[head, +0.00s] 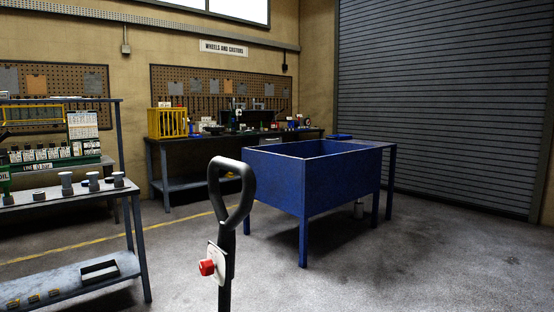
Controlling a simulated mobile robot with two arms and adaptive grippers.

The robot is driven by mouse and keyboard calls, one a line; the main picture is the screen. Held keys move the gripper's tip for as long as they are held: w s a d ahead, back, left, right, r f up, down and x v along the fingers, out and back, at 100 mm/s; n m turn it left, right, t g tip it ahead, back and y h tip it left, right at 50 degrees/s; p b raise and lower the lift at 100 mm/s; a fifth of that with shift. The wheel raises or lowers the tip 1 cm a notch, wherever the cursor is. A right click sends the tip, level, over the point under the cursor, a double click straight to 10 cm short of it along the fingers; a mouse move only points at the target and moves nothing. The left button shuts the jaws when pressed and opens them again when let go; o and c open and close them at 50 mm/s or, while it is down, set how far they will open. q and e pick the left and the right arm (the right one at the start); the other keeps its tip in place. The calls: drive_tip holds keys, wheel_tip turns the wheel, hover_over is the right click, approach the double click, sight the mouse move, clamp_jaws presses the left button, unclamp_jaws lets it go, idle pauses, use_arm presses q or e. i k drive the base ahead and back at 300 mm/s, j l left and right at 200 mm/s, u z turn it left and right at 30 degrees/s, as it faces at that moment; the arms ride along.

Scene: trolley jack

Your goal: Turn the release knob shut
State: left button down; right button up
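The jack's black handle (230,200) stands upright near the bottom middle of the head view, with a loop grip at its top. A red knob (207,267) sticks out to the left from a white plate (217,258) on the handle's shaft. The knob's turn position cannot be read from here. The lower shaft and the jack's body are cut off by the bottom edge. Neither of my grippers shows in this view.
A blue tank (335,182) on legs stands behind and right of the handle. A shelf rack (70,285) with bottles and small parts is at the left. A workbench (185,186) with a yellow crate (168,123) lines the back wall. The floor (440,260) at right is clear.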

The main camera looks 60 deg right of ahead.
sight(207, 267)
drive_tip(key=z, duration=1.55)
